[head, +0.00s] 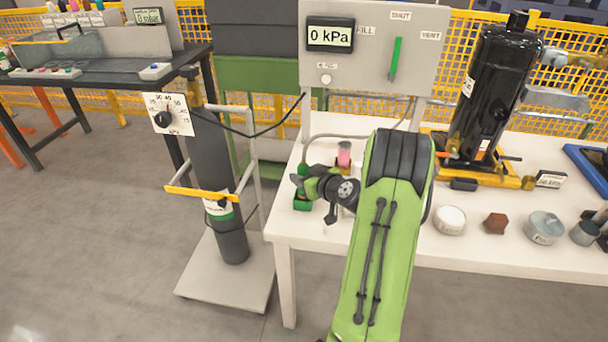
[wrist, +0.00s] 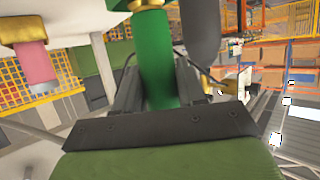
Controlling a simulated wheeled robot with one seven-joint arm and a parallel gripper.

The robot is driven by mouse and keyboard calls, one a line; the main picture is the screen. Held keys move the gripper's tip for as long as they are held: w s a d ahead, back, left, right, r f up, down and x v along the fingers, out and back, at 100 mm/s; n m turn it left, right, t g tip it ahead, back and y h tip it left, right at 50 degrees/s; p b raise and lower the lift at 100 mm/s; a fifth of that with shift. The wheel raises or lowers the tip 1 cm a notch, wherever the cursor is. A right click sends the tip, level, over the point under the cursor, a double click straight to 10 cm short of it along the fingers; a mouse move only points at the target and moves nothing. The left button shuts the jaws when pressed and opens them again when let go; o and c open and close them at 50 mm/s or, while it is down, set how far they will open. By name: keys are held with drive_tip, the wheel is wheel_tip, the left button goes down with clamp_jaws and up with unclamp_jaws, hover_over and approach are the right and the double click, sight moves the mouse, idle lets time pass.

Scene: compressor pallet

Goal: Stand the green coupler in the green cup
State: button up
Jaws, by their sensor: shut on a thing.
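The green coupler (wrist: 157,60) is a green cylinder with a brass collar, and it sits between the fingers of my gripper (wrist: 155,85) in the wrist view. My gripper (head: 300,182) is shut on it; in the head view it reaches left from the arm near the table's left edge. The green cup (head: 302,203) appears as a small green block on the table, just below the gripper. The gripper partly covers this spot, so I cannot tell whether the coupler's end is inside the cup.
A pink coupler (head: 344,154) stands behind the gripper; it also shows at left in the wrist view (wrist: 38,63). A gas cylinder (head: 212,150) on a trolley stands left of the white table (head: 400,243). A gauge panel (head: 375,45) rises behind. Small parts lie at right.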

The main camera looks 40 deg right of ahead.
drive_tip(key=shift+f, duration=0.5)
drive_tip(key=o, duration=1.3)
drive_tip(key=shift+f, duration=0.1)
drive_tip(key=p+v, duration=0.1)
drive_tip(key=v, duration=1.4)
drive_tip(key=shift+s, duration=0.35)
drive_tip(key=shift+a, duration=0.1)
